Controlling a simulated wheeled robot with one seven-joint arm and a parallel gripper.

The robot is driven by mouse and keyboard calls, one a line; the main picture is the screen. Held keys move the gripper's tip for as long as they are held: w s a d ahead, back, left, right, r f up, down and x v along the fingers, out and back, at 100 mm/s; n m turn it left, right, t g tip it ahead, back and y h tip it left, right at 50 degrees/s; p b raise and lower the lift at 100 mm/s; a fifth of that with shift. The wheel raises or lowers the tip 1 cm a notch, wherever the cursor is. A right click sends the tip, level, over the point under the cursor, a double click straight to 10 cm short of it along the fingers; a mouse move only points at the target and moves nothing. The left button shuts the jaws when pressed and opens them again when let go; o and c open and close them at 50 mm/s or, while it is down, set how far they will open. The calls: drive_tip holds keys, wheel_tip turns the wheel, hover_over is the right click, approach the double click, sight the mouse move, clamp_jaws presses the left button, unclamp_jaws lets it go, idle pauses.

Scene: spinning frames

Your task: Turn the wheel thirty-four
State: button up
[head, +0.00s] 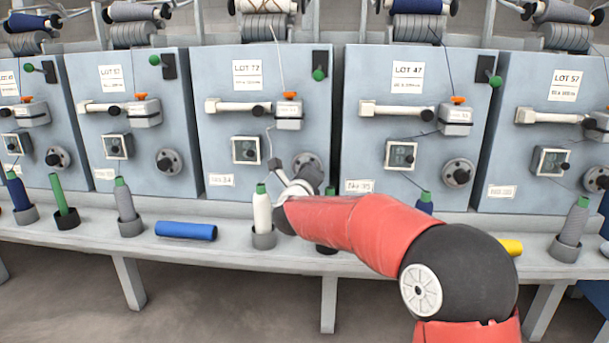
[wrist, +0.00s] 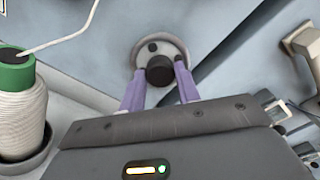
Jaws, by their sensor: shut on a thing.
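The wheel (head: 303,158) is a grey disc with a black knob, low on the front of the middle machine marked LOT 72. A small plate (head: 221,180) on that machine seems to end in 34, but the print is blurred. In the wrist view the wheel (wrist: 174,45) faces me, with its black knob (wrist: 160,72) in the middle. The two purple fingers of my gripper (wrist: 160,67) stand on either side of the knob and are shut on it. In the head view my gripper (head: 306,177) covers part of the wheel.
A white yarn bobbin with a green top (head: 262,212) stands in a holder just left of my gripper; its thread rises close by. A blue roll (head: 186,231) lies on the ledge (head: 100,236). Similar machines with wheels (head: 168,162) stand on both sides.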

drive_tip(key=n+p, duration=1.1)
drive_tip(key=n, duration=1.6)
drive_tip(key=shift+f, duration=0.15)
idle(0.4)
drive_tip(key=o, duration=1)
drive_tip(key=shift+c, duration=0.2)
drive_tip(key=s, duration=0.7)
drive_tip(key=shift+s, duration=0.4)
